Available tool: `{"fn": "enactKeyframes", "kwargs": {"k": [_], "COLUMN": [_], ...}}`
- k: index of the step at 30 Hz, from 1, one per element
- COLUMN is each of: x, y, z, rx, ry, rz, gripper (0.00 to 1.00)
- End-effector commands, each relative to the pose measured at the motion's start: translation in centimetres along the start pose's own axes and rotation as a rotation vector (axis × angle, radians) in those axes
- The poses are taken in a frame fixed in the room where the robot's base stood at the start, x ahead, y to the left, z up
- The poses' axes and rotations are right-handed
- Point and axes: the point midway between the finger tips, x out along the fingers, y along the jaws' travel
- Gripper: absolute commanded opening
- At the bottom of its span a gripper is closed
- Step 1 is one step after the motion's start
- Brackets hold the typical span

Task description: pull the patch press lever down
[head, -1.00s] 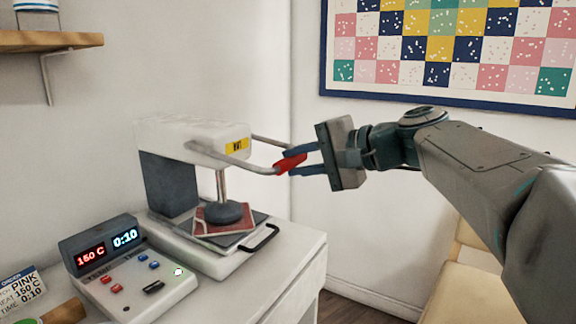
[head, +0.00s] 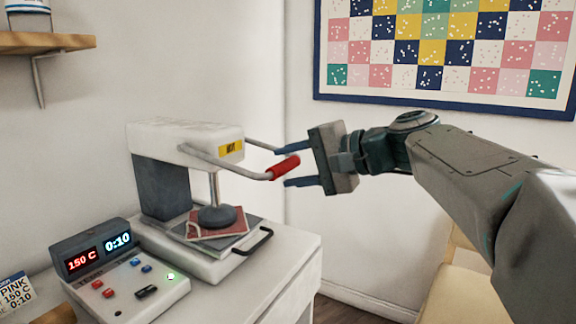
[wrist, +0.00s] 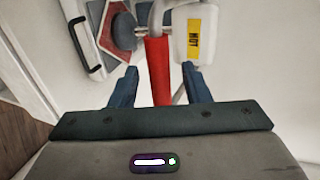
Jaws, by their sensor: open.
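The patch press (head: 160,140) stands on the white cabinet at the left. Its lever, a grey bent bar (head: 225,162) with a red grip (head: 286,167), reaches out to the right and slopes slightly down. My gripper (head: 280,168) is open, with one blue finger on each side of the red grip. In the wrist view the red grip (wrist: 158,70) lies between the spread fingers (wrist: 160,80), with gaps on both sides. The dark round press head (head: 216,216) is at the red patch (head: 205,231); I cannot tell whether they touch.
A control box (head: 110,270) with a 150 C and 0:10 display and a lit green light is in front of the press. A black tray handle (head: 257,241) sticks out below the lever. A wall quilt (head: 450,50) hangs behind my arm.

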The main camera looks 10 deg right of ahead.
Motion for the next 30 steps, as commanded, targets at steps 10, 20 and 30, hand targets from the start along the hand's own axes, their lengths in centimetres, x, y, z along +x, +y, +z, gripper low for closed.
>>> {"fn": "enactKeyframes", "kwargs": {"k": [10, 20, 30], "x": [-4.5, -11.6, -13.8], "y": [-0.3, -0.2, 0.0], "z": [-0.1, -0.1, 0.0], "rx": [0.000, 0.000, 0.000], "ry": [0.005, 0.003, 0.000], "rz": [-0.001, -0.001, 0.000], "gripper": [0.43, 0.43, 0.43]}}
